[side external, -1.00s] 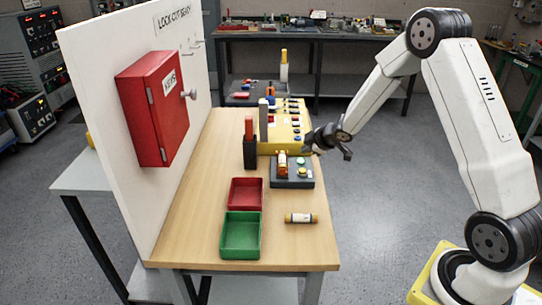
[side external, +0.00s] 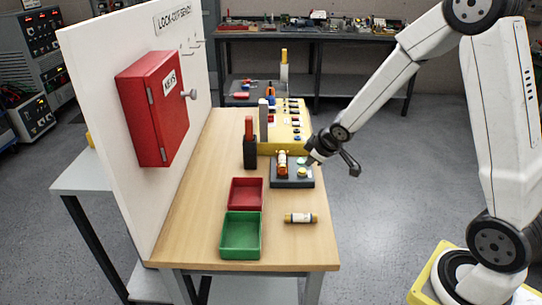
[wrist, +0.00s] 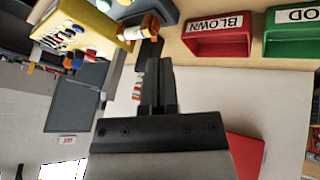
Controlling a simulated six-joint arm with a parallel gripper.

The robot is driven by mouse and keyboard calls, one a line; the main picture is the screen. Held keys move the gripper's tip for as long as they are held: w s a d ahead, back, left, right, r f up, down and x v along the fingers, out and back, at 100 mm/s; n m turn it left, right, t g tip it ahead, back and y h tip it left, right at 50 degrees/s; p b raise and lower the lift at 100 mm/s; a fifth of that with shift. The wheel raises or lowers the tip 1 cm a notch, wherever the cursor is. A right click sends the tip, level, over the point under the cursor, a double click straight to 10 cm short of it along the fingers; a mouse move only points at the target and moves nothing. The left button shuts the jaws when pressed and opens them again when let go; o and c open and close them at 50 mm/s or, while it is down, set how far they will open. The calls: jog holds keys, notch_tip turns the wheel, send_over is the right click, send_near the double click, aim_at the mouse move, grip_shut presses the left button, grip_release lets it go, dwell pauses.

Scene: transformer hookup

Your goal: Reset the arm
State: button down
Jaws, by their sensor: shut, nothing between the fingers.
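My gripper (side external: 311,158) is in the middle of the side view, over the right edge of the bench beside the small dark button box (side external: 291,181). In the wrist view my gripper (wrist: 158,82) has its dark fingers together with nothing between them. Whether the fingertips touch the box cannot be told.
A red tray (side external: 233,194) and a green tray (side external: 226,240) sit on the wooden bench. A yellow panel (side external: 291,133) is behind the button box. A red key cabinet (side external: 140,108) hangs on the white board.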

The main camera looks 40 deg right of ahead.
jog(key=s+a+m+g, duration=0.2)
jog(key=s+a, duration=0.3)
jog(key=s, duration=0.3)
jog(key=s+a+r+m+g+y, duration=0.1)
jog(key=s+a+m+g, duration=0.1)
jog(key=s+a, duration=0.3)
jog(key=s, duration=0.3)
